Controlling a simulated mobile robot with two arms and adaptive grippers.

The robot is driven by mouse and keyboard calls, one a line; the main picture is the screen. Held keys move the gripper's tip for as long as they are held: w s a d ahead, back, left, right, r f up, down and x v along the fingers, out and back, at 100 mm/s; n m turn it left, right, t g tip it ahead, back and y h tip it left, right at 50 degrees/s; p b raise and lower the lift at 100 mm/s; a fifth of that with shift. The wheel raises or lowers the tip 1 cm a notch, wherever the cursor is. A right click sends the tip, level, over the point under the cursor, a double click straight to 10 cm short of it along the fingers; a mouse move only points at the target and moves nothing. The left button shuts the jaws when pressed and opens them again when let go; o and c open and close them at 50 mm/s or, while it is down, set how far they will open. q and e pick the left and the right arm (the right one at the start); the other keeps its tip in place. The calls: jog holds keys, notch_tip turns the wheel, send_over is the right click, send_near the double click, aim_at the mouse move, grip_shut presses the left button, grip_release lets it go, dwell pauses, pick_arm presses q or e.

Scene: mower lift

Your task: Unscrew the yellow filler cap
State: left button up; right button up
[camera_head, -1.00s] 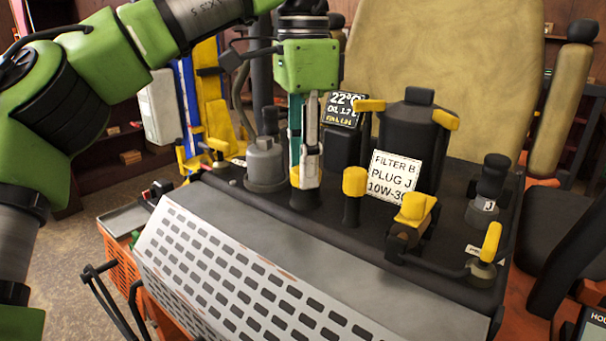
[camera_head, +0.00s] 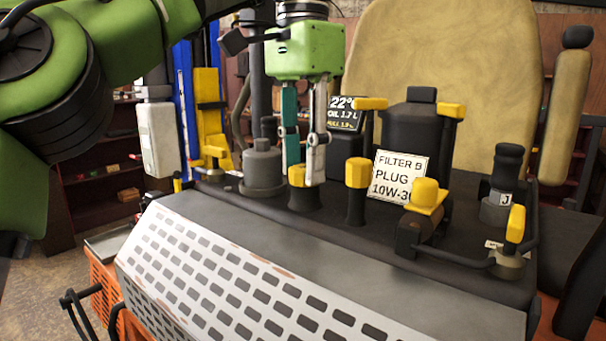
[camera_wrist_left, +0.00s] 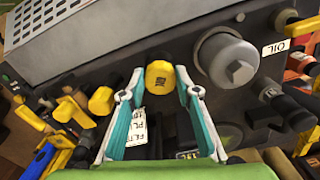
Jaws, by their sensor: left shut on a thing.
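The yellow filler cap (camera_head: 296,174) sits on a black neck on the mower's dark deck, left of the other yellow-topped parts. In the left wrist view the round yellow cap (camera_wrist_left: 159,78) carries dark lettering that looks like OIL. My left gripper (camera_head: 305,178) points down from above, shut on the cap with one finger on each side. In the left wrist view the fingertips (camera_wrist_left: 159,80) flank the cap. The white-grey finger hides part of the cap in the head view. My right gripper is not in view.
A yellow-topped post (camera_head: 357,174) stands close to the right of the cap. A grey cylinder (camera_head: 262,168) stands close on the left. Behind are a label card (camera_head: 398,176) and a small display (camera_head: 345,114). A slotted white panel (camera_head: 220,280) slopes down in front.

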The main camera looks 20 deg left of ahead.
pick_arm(q)
jog(key=shift+n+b, duration=0.3)
jog(key=shift+n, duration=0.1)
jog(key=o, duration=1.2)
